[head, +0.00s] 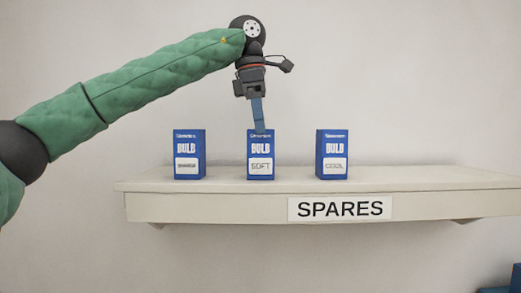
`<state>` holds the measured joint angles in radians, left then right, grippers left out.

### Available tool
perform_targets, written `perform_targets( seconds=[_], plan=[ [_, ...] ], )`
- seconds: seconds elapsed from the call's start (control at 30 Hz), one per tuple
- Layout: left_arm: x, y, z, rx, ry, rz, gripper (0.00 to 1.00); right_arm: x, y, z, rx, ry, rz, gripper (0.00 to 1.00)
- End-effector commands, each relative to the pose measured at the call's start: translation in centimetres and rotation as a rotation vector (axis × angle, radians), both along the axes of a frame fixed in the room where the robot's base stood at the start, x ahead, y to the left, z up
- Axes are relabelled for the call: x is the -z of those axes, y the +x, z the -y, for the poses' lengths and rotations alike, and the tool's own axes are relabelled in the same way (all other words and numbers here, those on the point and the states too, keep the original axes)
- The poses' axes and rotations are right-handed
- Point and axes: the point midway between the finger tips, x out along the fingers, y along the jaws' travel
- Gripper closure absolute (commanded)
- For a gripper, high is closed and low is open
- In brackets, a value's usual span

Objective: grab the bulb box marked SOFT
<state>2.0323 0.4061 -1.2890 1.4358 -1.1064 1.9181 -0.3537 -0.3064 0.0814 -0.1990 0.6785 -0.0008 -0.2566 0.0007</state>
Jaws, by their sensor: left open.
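The bulb box marked SOFT (261,158) is a blue upright box with a white label. It stands in the middle of three similar boxes on the shelf. My left gripper (259,128) points down from above, with its blue fingers at the top of this box. The fingers look side-on, so the gap between them is hidden. I cannot tell whether they touch the box or are just in front of or above it. The gripper is open and holds nothing that I can see. My right gripper is not in view.
A blue bulb box (189,156) with a hard-to-read label stands to the left. Another, whose label seems to read COOL (332,156), stands to the right. The white shelf (425,182) carries a SPARES sign (340,208). Its right part is clear. Blue objects (514,279) show at bottom right.

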Motion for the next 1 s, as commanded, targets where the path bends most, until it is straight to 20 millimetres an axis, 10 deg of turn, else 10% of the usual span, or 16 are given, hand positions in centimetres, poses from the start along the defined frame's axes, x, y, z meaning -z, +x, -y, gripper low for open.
perform_targets(
  seconds=[0.13,0.8,1.0],
  plan=[
    [0.8,0.0,0.0,-0.001,0.002,-0.002,0.20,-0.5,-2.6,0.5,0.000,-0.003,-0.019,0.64],
    [4.8,0.0,0.6,-0.001,0.000,-0.001,0.20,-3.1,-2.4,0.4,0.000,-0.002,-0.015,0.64],
    [4.8,0.0,0.6,-0.001,0.000,0.000,0.59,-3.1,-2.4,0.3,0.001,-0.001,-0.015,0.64]
  ],
)
